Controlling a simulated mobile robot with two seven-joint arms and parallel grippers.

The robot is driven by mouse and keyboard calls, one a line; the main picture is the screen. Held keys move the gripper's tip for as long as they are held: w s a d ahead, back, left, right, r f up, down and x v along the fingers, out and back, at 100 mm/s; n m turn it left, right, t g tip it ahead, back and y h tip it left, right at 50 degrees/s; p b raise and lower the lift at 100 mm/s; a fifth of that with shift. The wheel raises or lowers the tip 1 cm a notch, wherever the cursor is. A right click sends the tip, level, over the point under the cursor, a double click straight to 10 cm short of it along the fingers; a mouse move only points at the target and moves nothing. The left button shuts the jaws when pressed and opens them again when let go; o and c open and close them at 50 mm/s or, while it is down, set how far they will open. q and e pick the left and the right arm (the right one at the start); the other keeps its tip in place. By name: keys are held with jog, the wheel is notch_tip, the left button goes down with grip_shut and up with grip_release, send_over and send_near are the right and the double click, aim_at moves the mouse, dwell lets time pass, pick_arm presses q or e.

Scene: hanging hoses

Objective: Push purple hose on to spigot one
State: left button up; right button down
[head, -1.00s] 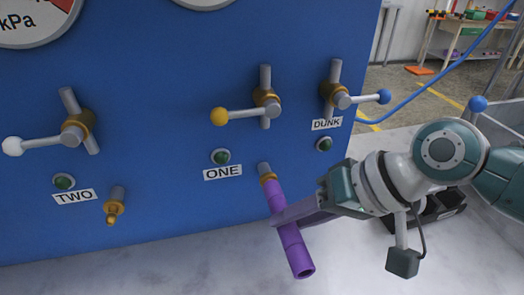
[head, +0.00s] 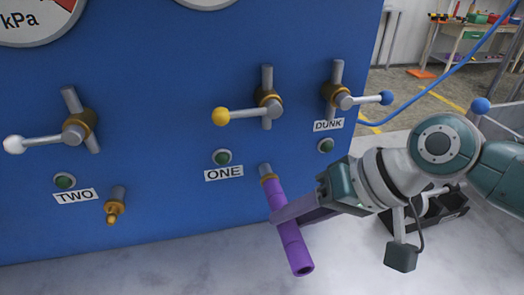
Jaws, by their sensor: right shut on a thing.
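The purple hose (head: 289,243) is a short tube. Its upper end meets the brass collar of spigot one (head: 266,172), below and to the right of the ONE label (head: 224,174). The hose slants down and right from there, with its open lower end near the pale surface. How far the spigot sits inside the hose is hidden. My right gripper (head: 280,215) reaches in from the right and is shut on the hose around its middle. My left gripper is not in view.
The blue panel (head: 190,215) carries valve handles with white, yellow (head: 221,117) and blue (head: 386,98) knobs. A bare brass spigot (head: 114,208) is beside the TWO label. A blue hose (head: 440,78) runs off right. A dark tray (head: 450,207) sits behind my right wrist.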

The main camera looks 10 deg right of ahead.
jog(key=shift+w, duration=0.1)
jog(key=c, duration=1)
grip_release()
jog(key=shift+o, duration=0.8)
jog(key=shift+w, duration=0.15)
jog(key=o, duration=0.4)
jog(key=p+v, duration=0.1)
jog(key=v, duration=0.9)
